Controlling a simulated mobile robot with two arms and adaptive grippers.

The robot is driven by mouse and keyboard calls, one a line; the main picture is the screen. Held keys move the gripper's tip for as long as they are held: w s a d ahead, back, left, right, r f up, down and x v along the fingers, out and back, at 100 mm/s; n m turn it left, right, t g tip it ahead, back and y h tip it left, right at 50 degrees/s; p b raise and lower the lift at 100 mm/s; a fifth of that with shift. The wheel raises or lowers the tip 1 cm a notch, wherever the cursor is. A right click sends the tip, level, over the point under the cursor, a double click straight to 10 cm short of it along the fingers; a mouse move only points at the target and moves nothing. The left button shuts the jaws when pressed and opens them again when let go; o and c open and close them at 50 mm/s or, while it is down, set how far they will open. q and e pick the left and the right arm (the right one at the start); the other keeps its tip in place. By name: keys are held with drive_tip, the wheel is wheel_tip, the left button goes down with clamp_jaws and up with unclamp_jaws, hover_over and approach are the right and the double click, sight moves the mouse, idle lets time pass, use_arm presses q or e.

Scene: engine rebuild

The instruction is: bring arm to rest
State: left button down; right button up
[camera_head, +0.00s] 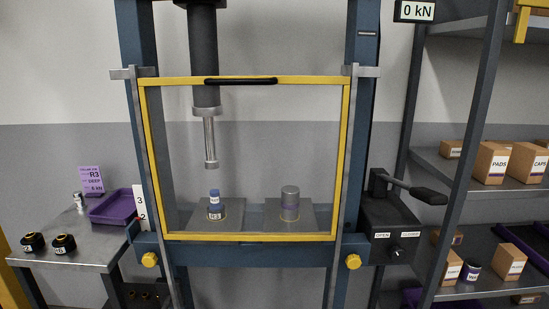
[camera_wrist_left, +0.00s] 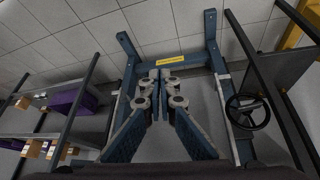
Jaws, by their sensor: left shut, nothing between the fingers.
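My left gripper (camera_wrist_left: 159,76) shows only in the left wrist view. Its two fingers are shut against each other with nothing between them. It is clear of contact with anything I can see. Neither arm nor gripper shows in the head view, and my right gripper is in no view. In the head view, a blue press (camera_head: 365,60) stands ahead with a yellow-framed clear guard (camera_head: 342,150) across its front.
Behind the guard, a ram (camera_head: 210,135) hangs above a blue-topped part (camera_head: 214,205); a grey cylinder (camera_head: 290,203) stands to its right. A side table (camera_head: 80,255) is left, a lever (camera_head: 415,190) right, and a shelf rack (camera_head: 465,175) with boxes far right.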

use_arm(q)
drive_tip(key=s+a+f+g+y, duration=0.2)
drive_tip(key=s+a, duration=0.2)
drive_tip(key=s, duration=0.5)
wheel_tip(320, 180, down, 29)
drive_tip(key=s+g, duration=0.1)
drive_tip(key=s, duration=0.1)
drive_tip(key=s+a+f+g, duration=0.1)
drive_tip(key=s+a+f, duration=0.1)
drive_tip(key=s+f, duration=1.1)
drive_tip(key=s, duration=0.3)
drive_tip(key=shift+a+f, duration=0.25)
drive_tip(key=shift+f, duration=0.05)
